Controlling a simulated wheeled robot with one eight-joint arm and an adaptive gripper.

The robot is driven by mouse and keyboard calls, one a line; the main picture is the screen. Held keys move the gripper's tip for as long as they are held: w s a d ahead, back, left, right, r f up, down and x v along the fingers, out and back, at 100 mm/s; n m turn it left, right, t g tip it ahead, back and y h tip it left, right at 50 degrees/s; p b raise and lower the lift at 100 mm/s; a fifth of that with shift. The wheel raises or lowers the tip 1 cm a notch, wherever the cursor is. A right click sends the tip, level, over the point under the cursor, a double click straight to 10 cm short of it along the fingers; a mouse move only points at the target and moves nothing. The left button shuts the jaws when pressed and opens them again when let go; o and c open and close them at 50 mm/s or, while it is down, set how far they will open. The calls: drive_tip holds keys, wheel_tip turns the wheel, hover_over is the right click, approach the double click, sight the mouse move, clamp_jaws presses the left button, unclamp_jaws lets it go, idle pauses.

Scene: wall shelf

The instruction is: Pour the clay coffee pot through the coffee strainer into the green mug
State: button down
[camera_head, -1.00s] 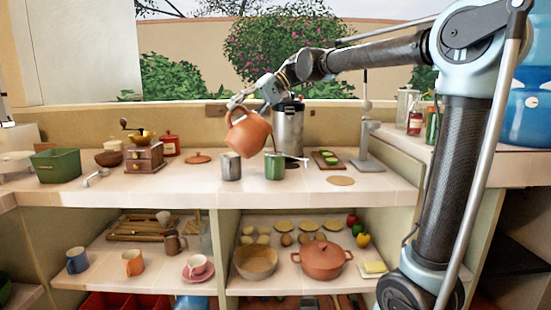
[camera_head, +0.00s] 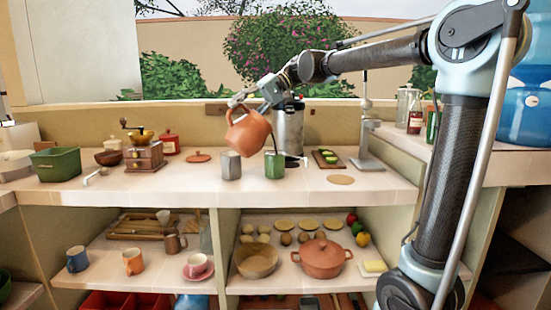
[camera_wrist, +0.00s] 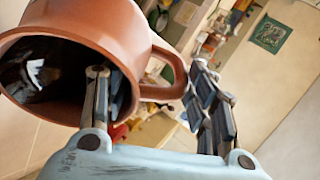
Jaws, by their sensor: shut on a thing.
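The clay coffee pot (camera_head: 248,132) is orange-brown and held tilted above the counter, up and left of the green mug (camera_head: 274,166). A thin dark stream shows between the pot's right side and the mug. My gripper (camera_head: 240,100) is shut on the pot near its handle. The mug stands upright on the counter. A small dark-handled thing right of the mug may be the coffee strainer (camera_head: 292,159); I cannot tell whether it sits over the mug.
A tall steel canister (camera_head: 289,130) stands behind. A cutting board with green slices (camera_head: 327,159) and a metal stand (camera_head: 366,150) are to the right. The front counter edge is mostly clear.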

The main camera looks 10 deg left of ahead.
sight(228, 113)
drive_tip(key=shift+s+a+t+h, duration=0.4)
drive_tip(key=shift+s+h, duration=0.1)
drive_tip(key=shift+s, duration=0.05)
drive_tip(key=shift+s+a+f+n+t+h, duration=0.15)
drive_tip(key=shift+s+a+f+t+h, duration=0.1)
drive_tip(key=shift+s+a+t+h, duration=0.3)
drive_tip(key=shift+s+a+f+n+t+h, duration=0.15)
drive_tip(key=shift+s+a+f+t+h, duration=0.1)
drive_tip(key=shift+s+a+t+h, duration=0.25)
drive_tip(key=shift+s+a+f+t+h+b, duration=0.45)
drive_tip(key=shift+s+a+f+h, duration=0.1)
drive_tip(key=shift+s+a, duration=0.1)
drive_tip(key=shift+s+a+f+n+t+h+b, duration=0.3)
drive_tip(key=shift+s+a+f+t+h+b, duration=0.65)
drive_tip(key=shift+s+a+t+h, duration=0.45)
drive_tip(key=shift+w+d, duration=0.2)
drive_tip(key=shift+w, duration=0.05)
